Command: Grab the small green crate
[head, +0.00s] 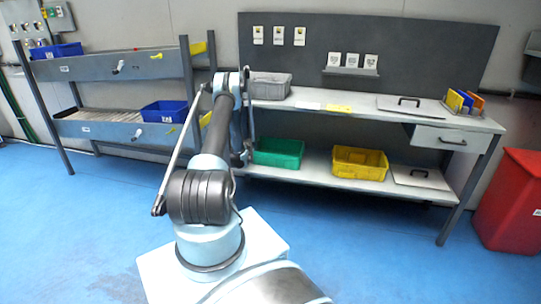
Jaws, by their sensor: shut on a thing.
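The small green crate (278,153) sits at the left end of the workbench's lower shelf, its open top facing up. My arm reaches out over the floor and bends down at the bench's left end. My gripper (246,153) is at the crate's left side, small and partly hidden by my own arm. It is shut on the crate's left edge; the fingertips themselves are hard to make out. The crate looks level and at shelf height; I cannot tell whether it touches the shelf.
A yellow crate (360,163) stands to the right on the lower shelf (318,172). A grey crate (270,86) is on the bench top above. A rack with blue crates (165,111) stands at left, a red bin (508,202) at right. The blue floor in front is clear.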

